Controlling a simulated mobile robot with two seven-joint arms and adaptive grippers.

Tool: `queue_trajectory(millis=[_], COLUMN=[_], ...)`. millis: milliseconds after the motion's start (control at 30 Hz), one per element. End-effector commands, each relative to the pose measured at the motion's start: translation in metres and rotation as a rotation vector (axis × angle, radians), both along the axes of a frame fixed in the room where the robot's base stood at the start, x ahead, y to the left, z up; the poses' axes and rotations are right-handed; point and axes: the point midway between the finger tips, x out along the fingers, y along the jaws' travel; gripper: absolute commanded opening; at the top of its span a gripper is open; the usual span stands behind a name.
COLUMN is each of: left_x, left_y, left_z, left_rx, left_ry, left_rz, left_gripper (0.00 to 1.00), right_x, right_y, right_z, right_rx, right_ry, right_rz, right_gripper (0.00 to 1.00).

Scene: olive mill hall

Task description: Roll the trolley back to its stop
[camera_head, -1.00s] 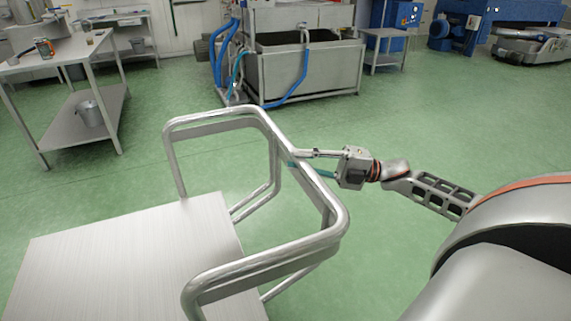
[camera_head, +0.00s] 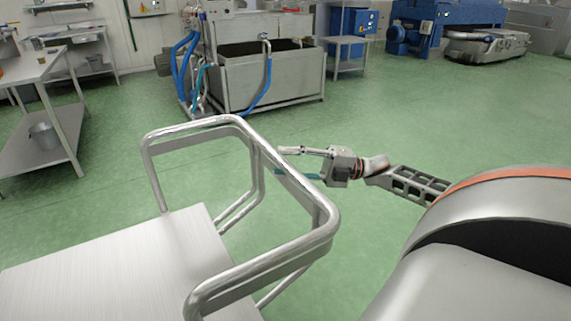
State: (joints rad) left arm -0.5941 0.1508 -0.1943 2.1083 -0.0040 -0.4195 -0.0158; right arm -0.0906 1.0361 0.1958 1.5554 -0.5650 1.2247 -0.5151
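The trolley is a steel cart with a flat brushed top (camera_head: 130,265) and a bent tubular handle (camera_head: 195,127). It fills the lower left of the head view, cut off by the frame's edges. My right gripper (camera_head: 278,161) reaches in from the right at the handle's far right rail. Its two fingers are spread, the silver one above and the teal one lower, partly behind the rail. Whether they touch the rail is unclear. My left gripper is out of view. I cannot make out the trolley's stop.
A steel tank (camera_head: 270,80) with blue hoses stands at the back. A steel table (camera_head: 40,68) with a bucket (camera_head: 43,136) on its lower shelf is at left. Blue machinery (camera_head: 410,38) is at back right. The green floor (camera_head: 400,120) between is clear.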

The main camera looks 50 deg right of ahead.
Motion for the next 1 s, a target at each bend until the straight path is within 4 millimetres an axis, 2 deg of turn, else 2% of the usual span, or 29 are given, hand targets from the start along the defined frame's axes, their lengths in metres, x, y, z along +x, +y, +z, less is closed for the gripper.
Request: queue_trajectory(millis=[233, 367, 800, 1000], left_x=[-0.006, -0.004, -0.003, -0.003], left_y=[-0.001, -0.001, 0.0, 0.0], left_z=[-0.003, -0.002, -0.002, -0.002], left_rx=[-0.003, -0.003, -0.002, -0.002], left_ry=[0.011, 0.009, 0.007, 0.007], left_rz=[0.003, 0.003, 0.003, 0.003], left_gripper=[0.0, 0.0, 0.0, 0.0], right_x=[-0.001, -0.006, -0.057, -0.071], right_y=[0.001, -0.006, -0.069, -0.087], right_z=[-0.002, -0.004, -0.019, -0.022], right_rx=[0.0, 0.0, -0.001, 0.0], right_ry=[0.002, 0.005, 0.005, 0.003], right_rz=[0.002, 0.001, -0.001, 0.001], right_gripper=[0.36, 0.36, 0.36, 0.36])
